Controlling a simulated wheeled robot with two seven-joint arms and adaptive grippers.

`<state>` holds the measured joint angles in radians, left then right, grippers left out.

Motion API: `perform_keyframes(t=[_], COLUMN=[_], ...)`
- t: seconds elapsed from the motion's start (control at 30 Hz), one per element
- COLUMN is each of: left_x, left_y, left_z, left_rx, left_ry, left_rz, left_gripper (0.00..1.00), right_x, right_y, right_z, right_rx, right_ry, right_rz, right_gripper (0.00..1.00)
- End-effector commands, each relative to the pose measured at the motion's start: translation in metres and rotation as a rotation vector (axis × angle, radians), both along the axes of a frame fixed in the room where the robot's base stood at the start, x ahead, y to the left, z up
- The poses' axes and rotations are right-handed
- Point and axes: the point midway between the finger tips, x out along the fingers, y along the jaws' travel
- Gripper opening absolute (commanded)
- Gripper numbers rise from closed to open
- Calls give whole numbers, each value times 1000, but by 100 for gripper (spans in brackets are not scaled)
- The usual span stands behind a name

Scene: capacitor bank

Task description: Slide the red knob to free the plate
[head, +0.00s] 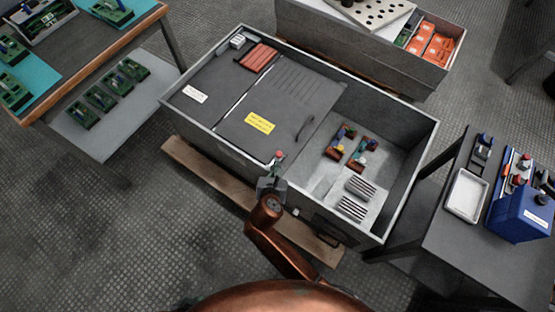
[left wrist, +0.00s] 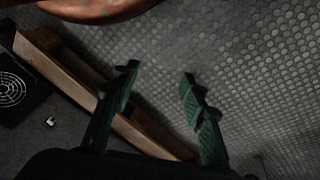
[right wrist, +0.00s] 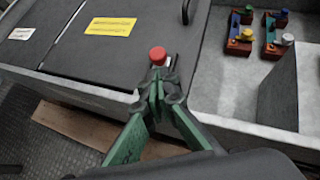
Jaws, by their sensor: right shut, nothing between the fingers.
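The red knob (right wrist: 158,54) stands at the front edge of the dark plate (right wrist: 75,65), near the plate's right front corner. It also shows in the head view (head: 279,154). The plate lies flat over the left part of the grey cabinet and bears a yellow label (right wrist: 110,26) and a black handle (right wrist: 185,11). My right gripper (right wrist: 160,88) is shut and empty, its fingertips just in front of the knob; I cannot tell whether they touch it. My left gripper (left wrist: 160,75) is open and empty above the floor, out of the head view.
The cabinet's open right part (head: 395,150) holds small coloured modules (head: 350,146) and striped blocks (head: 356,198). A wooden plank (head: 200,165) lies along the cabinet's front. A side table (head: 420,235) with a white tray and a blue box stands at right.

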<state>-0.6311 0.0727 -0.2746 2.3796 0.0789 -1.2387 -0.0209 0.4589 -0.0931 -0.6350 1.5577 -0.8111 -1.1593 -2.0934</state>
Motion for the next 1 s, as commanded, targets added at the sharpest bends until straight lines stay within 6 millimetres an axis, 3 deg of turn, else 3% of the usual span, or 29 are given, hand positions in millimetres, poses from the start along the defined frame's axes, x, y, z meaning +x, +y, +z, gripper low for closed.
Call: perform_keyframes(t=[0.1, 0.3, 0.63, 0.93, 1.0], left_x=[12, 30, 39, 39, 31], left_y=[-11, -25, -31, -30, -24], left_z=[-21, -38, -43, -40, -46], left_rx=[-29, -69, -88, -83, -66], left_ry=[-57, -142, -186, -184, -158], left_rz=[4, 13, 22, 20, 16], left_gripper=[40, 40, 40, 40, 40], right_x=[11, 24, 30, 31, 33], right_y=[-1, -3, -4, -6, -8], right_z=[-14, -22, -23, -20, -16], right_rx=[1, 0, 1, -2, -4], right_ry=[5, 4, 1, -2, -6], right_rz=[1, 1, 1, 0, -1], right_gripper=[0, 0, 0, 0, 0])
